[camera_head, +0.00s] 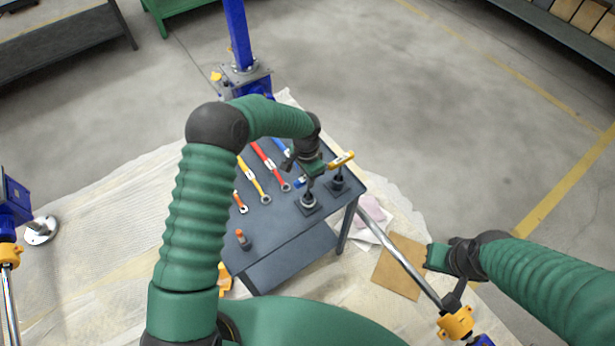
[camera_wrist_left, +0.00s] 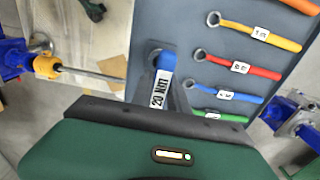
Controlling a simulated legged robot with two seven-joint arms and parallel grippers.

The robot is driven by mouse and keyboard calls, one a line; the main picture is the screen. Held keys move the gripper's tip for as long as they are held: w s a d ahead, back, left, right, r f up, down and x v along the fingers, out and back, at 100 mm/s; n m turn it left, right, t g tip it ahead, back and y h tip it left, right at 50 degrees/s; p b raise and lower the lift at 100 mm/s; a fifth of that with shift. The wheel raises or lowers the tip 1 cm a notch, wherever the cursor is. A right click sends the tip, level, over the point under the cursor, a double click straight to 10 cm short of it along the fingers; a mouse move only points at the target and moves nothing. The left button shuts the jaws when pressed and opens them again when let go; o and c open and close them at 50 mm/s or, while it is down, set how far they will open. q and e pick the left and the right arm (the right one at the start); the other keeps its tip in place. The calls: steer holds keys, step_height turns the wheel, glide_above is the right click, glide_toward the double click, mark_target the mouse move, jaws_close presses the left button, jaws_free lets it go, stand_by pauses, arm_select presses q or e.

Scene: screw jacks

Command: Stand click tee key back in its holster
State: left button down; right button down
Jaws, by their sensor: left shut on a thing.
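The click tee key has a blue handle marked 20 Nm, seen in the left wrist view (camera_wrist_left: 161,82); a bit of its blue handle (camera_head: 300,182) shows in the head view. My left gripper (camera_head: 309,172) is shut on it above the tabletop. Its dark shaft points down at a square-based holster (camera_head: 309,206). I cannot tell how far the tip is inside. The holster's plate (camera_wrist_left: 144,62) shows partly behind the handle in the wrist view. My right gripper (camera_head: 453,293) is at the lower right, away from the table; its jaws are unclear.
A yellow-handled tee key (camera_head: 342,159) stands in another holster (camera_head: 339,184) close on the right. Several coloured wrenches, including a red one (camera_head: 266,157), lie left of the gripper. An orange-topped piece (camera_head: 240,235) stands near the table's (camera_head: 275,244) front. A jack (camera_head: 245,78) stands behind.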

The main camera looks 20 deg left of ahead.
arm_select(q)
steer(key=shift+f, duration=0.45)
steer(key=c, duration=1.2)
jaws_free()
step_height(320, 180, up, 17)
steer(key=b, duration=0.2)
steer(key=shift+a+f, duration=0.1)
